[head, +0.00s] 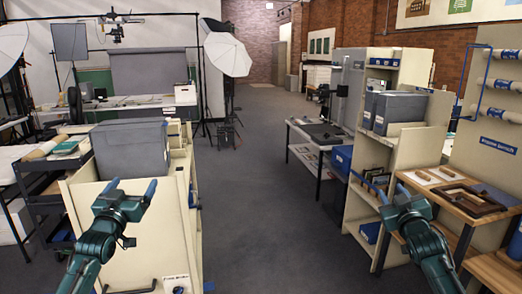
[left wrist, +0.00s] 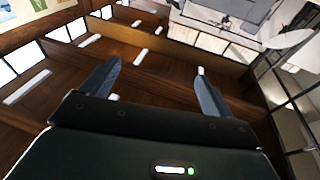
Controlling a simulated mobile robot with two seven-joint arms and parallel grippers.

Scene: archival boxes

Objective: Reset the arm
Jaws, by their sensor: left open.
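My left gripper (head: 130,190) is at the lower left in the head view, raised in front of a cream cart with a grey archival box (head: 128,150) on top. Its two blue fingers are spread apart with nothing between them. In the left wrist view the open fingers of my left gripper (left wrist: 160,85) point up toward a wooden ceiling with lights. My right gripper (head: 383,188) is at the lower right in the head view, in front of the shelf and wooden table. Its fingers look spread, with nothing seen between them.
A cream shelf unit (head: 405,143) with grey boxes (head: 393,112) stands at the right. A wooden table (head: 455,212) beside it holds a frame (head: 466,201). A black cart (head: 50,190) stands at the left. The grey floor aisle (head: 265,150) in the middle is clear.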

